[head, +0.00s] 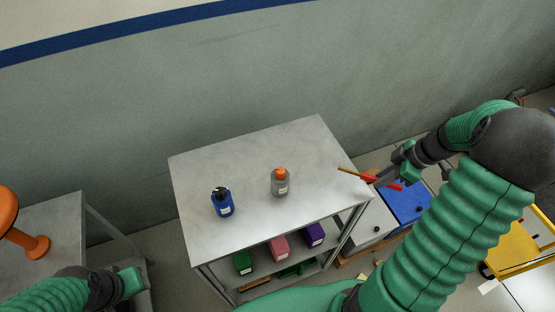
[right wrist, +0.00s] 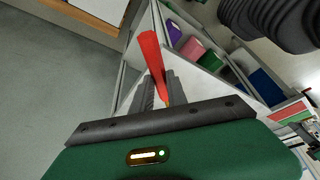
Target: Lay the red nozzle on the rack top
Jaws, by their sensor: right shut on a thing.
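My right gripper (head: 385,180) is shut on the red nozzle (head: 369,178) beside the right edge of the grey rack top (head: 240,165). The nozzle's thin brownish tip points left, over the rack's right edge in the head view; I cannot tell its height above the surface. In the right wrist view the nozzle (right wrist: 151,52) sticks out from between the two dark fingers (right wrist: 160,88). My left gripper (head: 133,282) is at the lower left, away from the rack; its finger state is not clear.
On the rack top stand a blue bottle (head: 222,204) with a black cap and a grey bottle (head: 280,183) with an orange cap. Green, pink (head: 279,248) and purple boxes sit on the shelf below. Blue (head: 405,203) and white bins are at right. The rack top's right part is clear.

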